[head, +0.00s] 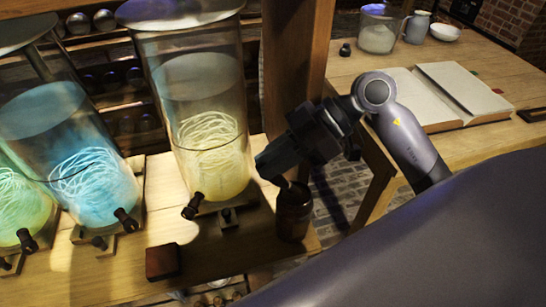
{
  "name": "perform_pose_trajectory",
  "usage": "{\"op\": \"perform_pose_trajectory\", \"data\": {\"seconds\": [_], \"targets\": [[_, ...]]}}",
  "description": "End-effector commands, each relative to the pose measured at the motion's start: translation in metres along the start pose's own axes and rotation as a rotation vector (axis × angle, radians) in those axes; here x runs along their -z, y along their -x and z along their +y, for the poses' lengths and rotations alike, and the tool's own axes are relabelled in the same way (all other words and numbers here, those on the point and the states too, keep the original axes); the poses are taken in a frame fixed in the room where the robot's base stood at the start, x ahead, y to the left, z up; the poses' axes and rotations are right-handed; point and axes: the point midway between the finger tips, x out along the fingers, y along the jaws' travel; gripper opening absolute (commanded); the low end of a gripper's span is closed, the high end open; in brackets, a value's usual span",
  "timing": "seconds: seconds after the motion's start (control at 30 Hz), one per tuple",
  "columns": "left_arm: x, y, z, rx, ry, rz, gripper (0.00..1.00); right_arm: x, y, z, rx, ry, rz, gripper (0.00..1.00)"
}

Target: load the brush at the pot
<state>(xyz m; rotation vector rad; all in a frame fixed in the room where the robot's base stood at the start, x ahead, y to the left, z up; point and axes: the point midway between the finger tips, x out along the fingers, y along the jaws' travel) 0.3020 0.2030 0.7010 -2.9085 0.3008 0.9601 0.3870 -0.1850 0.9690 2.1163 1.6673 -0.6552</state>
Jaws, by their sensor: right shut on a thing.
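My right gripper (281,179) reaches in from the right and points down over the pot (293,216), a small dark brown vessel near the right end of the wooden bench. It is shut on the brush, which is mostly hidden by the gripper. Only a short brown piece (291,186) that looks like part of the brush shows between the gripper and the pot's mouth. I cannot see the bristles or tell how deep they are in the pot. My left gripper is out of view.
A glass jar with glowing yellow strands (212,150) stands just left of the pot. Blue (92,180) and green (22,208) jars stand further left. A dark red block (162,262) lies in front. An open book (462,85) is on the table behind.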

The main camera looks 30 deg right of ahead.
Motion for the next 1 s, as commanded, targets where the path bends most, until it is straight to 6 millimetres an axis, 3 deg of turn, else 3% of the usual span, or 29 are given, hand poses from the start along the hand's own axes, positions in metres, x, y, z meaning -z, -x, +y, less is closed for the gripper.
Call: {"op": "perform_pose_trajectory", "data": {"seconds": [1.0], "targets": [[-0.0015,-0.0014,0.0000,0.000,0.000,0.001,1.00,-0.0065,-0.0044,0.0000,0.001,-0.001,-0.001,0.00]]}}
